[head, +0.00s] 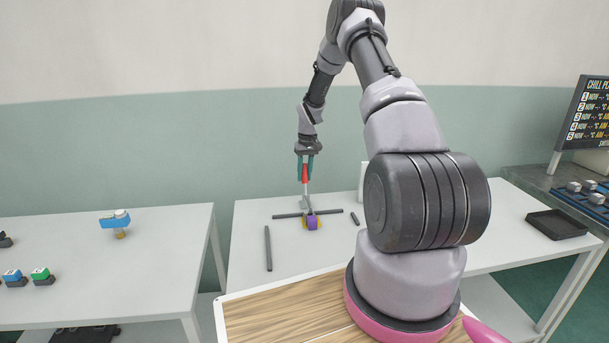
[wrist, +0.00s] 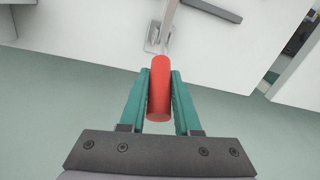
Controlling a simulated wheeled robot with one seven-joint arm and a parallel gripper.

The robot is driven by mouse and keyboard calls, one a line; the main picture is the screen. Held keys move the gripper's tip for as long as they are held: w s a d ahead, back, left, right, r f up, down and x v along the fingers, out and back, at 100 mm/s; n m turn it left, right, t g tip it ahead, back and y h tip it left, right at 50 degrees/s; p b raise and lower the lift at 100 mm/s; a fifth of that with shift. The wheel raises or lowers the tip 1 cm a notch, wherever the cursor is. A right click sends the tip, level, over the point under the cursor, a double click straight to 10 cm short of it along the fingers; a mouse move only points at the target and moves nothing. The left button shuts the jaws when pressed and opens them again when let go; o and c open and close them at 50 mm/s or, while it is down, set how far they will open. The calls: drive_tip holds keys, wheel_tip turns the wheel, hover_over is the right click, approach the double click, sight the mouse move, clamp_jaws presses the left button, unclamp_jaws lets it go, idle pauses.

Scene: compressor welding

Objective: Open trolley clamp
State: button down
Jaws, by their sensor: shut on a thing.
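The clamp's red handle (head: 305,174) stands upright above the white table in the head view. In the wrist view the red handle (wrist: 159,92) lies between the two green fingers. My gripper (head: 305,168) is shut on this handle; it also shows in the wrist view (wrist: 160,95). In the wrist view the clamp's metal base (wrist: 155,38) shows at the top, and the purple block does not show.
A dark bar (head: 268,248) lies on the white table (head: 245,225), left of the clamp. Another dark bar (head: 335,212) runs across behind the purple block. A left table (head: 170,245) holds a blue-and-white part (head: 115,220). A black tray (head: 556,224) lies at the right.

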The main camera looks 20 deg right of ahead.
idle(0.9)
drive_tip(key=shift+w+d+f+g+y, duration=0.15)
drive_tip(key=shift+w+f+g, duration=0.15)
drive_tip(key=shift+w+g, duration=0.3)
drive_tip(key=shift+w+d+f+g+y, duration=0.15)
drive_tip(key=shift+w+f+g, duration=0.2)
drive_tip(key=shift+g, duration=0.45)
drive_tip(key=shift+w+f+g+y, duration=0.15)
drive_tip(key=shift+w+f+g, duration=0.3)
drive_tip(key=shift+g, duration=0.35)
drive_tip(key=shift+w+f+g+y, duration=0.15)
drive_tip(key=shift+w+f+g, duration=0.25)
drive_tip(key=shift+g, duration=0.4)
drive_tip(key=shift+d, duration=0.1)
drive_tip(key=c, duration=0.6)
unclamp_jaws()
wheel_tip(320, 180, up, 10)
drive_tip(key=shift+r, duration=0.1)
